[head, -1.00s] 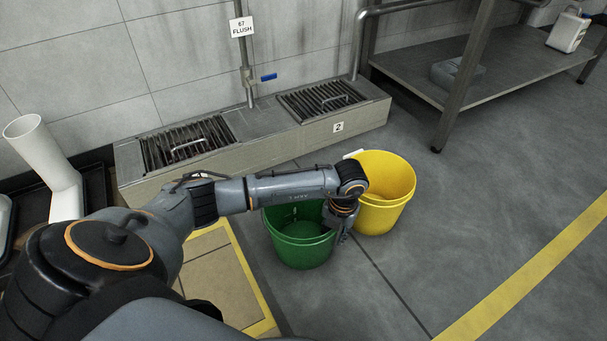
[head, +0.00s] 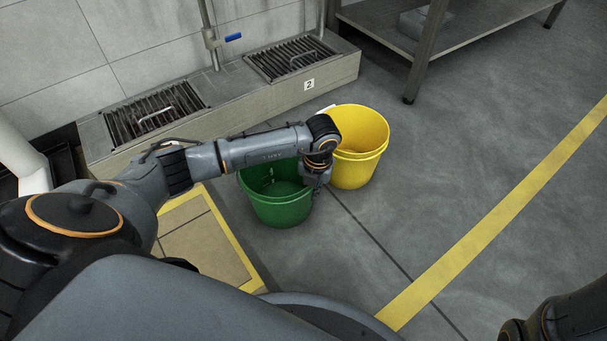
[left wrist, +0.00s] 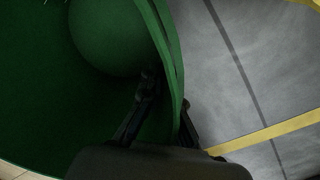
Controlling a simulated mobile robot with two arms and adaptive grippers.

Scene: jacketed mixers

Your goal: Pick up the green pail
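The green pail (head: 279,205) stands upright on the floor in the head view, left of a yellow pail. My left gripper (head: 316,188) points down at the green pail's right rim, close to the yellow pail. In the left wrist view the green pail (left wrist: 105,40) fills the left half. The fingers of my left gripper (left wrist: 168,98) straddle its wall, one inside and one outside. They look apart, with a gap between the inner finger and the wall. My right gripper is not in view.
The yellow pail (head: 357,165) stands just right of the green one. A low drain bench (head: 225,105) with grates runs behind. A steel table (head: 426,55) is at the back right. Yellow floor lines cross a mostly clear grey floor on the right.

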